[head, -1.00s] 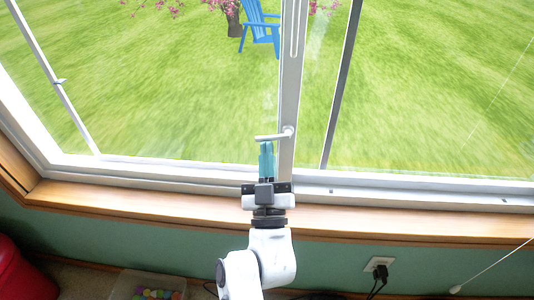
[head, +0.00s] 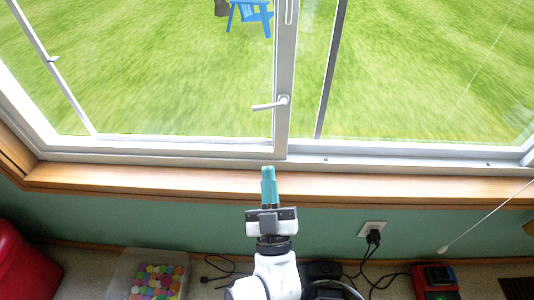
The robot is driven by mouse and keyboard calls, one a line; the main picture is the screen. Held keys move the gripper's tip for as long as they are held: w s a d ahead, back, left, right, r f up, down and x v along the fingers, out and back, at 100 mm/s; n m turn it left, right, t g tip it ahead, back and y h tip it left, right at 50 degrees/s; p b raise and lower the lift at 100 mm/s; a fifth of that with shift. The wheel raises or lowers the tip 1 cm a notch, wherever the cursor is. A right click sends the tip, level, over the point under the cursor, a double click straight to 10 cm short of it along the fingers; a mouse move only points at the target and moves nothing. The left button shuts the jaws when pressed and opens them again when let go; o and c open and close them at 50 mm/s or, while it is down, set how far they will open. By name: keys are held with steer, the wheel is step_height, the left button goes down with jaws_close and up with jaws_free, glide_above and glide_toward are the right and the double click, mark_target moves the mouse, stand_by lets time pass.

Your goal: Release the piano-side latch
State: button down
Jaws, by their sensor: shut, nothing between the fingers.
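A white lever latch (head: 268,105) is mounted on the vertical frame post of the window. Its arm points left from the pivot, with the free end slightly lower. My gripper (head: 268,170) has teal fingers, shut together with nothing between them. The fingertips are below the latch in the picture, in front of the wooden sill, and apart from the latch. No piano shows in the view, so I cannot tell which side of the window is nearest it.
The wooden sill (head: 400,188) runs across below the window. A red object (head: 22,265) and a clear bin of colored balls (head: 120,275) stand at lower left. An outlet with a plug (head: 372,230), cables and a red-and-black device (head: 435,280) are at lower right.

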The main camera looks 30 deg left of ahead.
steer(key=shift+v, duration=1.2)
steer(key=w+d+f+m+g+h, duration=0.15)
steer(key=d+f+g+h, duration=0.25)
steer(key=d+f, duration=0.45)
steer(key=w+d+f+g+h, duration=0.3)
steer(key=d+f, duration=0.2)
steer(key=d, duration=0.7)
steer(key=s+d+f+m+g+h, duration=0.3)
steer(key=s+d, duration=0.3)
steer(key=d, duration=0.3)
steer(key=s+d+f+m+g+h, duration=0.35)
steer(key=s+d, duration=0.25)
steer(key=d, duration=0.4)
steer(key=s+d+m+g+h, duration=0.25)
steer(key=s+d+g, duration=0.35)
steer(key=s, duration=0.7)
step_height(320, 180, up, 23)
steer(key=t+p, duration=0.1)
steer(key=p, duration=2.2)
steer(key=shift+d+r, duration=0.15)
steer(key=shift+d, duration=0.15)
